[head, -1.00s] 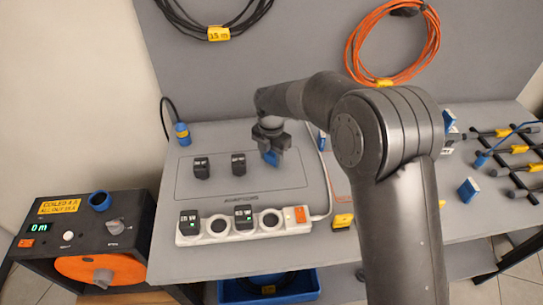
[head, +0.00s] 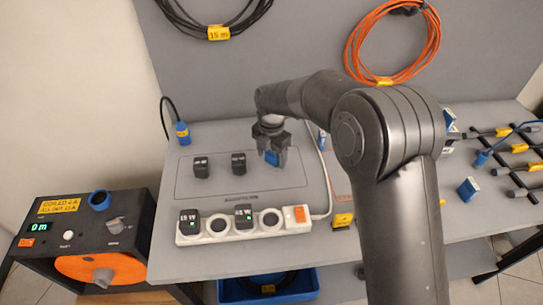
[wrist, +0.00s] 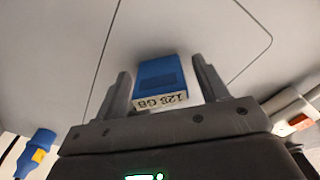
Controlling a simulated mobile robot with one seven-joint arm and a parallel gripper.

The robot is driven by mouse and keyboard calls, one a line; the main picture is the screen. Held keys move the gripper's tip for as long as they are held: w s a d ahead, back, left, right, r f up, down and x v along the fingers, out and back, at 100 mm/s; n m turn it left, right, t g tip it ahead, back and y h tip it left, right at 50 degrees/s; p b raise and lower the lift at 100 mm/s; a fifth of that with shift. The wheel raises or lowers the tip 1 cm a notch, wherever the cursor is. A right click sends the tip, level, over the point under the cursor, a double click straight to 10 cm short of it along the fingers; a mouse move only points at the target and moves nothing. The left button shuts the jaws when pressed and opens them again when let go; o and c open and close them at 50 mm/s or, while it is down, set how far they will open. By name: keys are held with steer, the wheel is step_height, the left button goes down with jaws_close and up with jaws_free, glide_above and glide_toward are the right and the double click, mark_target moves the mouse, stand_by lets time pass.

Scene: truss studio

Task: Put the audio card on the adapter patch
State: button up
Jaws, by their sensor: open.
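A blue card (wrist: 163,75) with a white edge reading "128 GB" sits between the fingers of my gripper (wrist: 165,88) in the wrist view, with a gap on each side. The head view shows the same card (head: 272,158) low between the spread fingers of my gripper (head: 272,148). It is over the right back part of the outlined adapter patch (head: 222,188); it looks to be at the surface, though contact is hard to tell. The card's far side is hidden.
Two black adapters (head: 201,167) (head: 239,164) stand on the patch to the left. A white power strip (head: 243,226) with plugged adapters lies in front. A blue plug (head: 182,130) stands back left. Another blue card (head: 467,188) is at the right. The patch's front middle is clear.

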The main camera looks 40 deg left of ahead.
step_height(320, 180, up, 12)
steer(key=shift+f, duration=0.15)
steer(key=shift+w+d, duration=0.1)
steer(key=shift+d, duration=0.1)
steer(key=w+d+r+m+t, duration=0.1)
steer(key=d+r+m, duration=0.45)
steer(key=d, duration=0.55)
steer(key=d+r+m+t, duration=0.1)
steer(key=d+r+m, duration=0.4)
steer(key=d, duration=0.5)
steer(key=w+d+r+m+t, duration=0.1)
steer(key=d+r+m, duration=0.2)
steer(key=d+m, duration=0.6)
steer(key=s+d+f+m+t, duration=0.1)
steer(key=s+d+m, duration=0.6)
steer(key=d, duration=0.4)
steer(key=s+d+f+m+t, duration=0.1)
steer(key=s+d+f+m, duration=0.1)
steer(key=s+d+m, duration=0.6)
steer(key=d+m, duration=0.1)
steer(key=d, duration=0.3)
steer(key=shift+s+f+t, duration=0.15)
steer(key=shift+t, duration=0.15)
